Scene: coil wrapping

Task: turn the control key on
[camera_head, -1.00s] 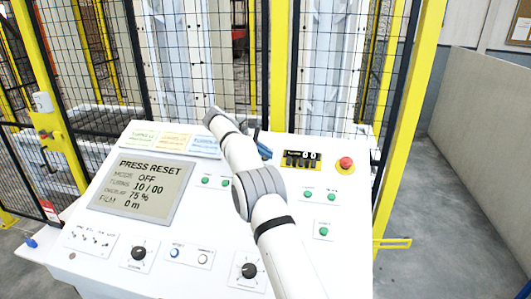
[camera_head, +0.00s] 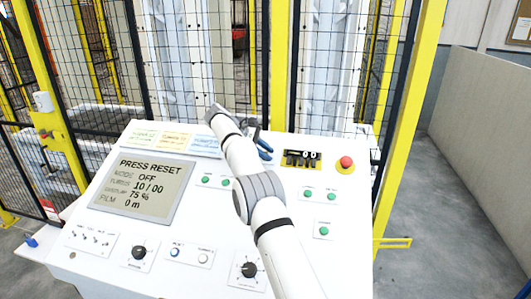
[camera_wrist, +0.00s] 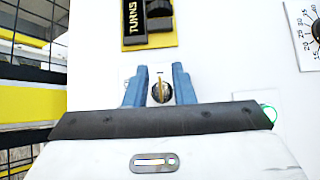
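The control key (camera_wrist: 160,91) is a small dark round switch with a yellowish bar across its face, on the white panel in the wrist view. The bar stands roughly upright in that picture. My gripper (camera_wrist: 160,88) has its two blue fingers apart, one on each side of the key. I cannot tell whether they touch it. In the head view my gripper (camera_head: 264,148) is at the panel's upper middle, and my arm hides the key there. The display (camera_head: 142,188) reads PRESS RESET and MODE OFF.
The yellow TURNS selector block (camera_head: 302,159) and a red emergency button (camera_head: 346,163) are right of my gripper. Green buttons (camera_head: 323,231) and a black dial (camera_head: 249,270) flank my arm. Mesh fencing (camera_head: 330,80) stands behind the console.

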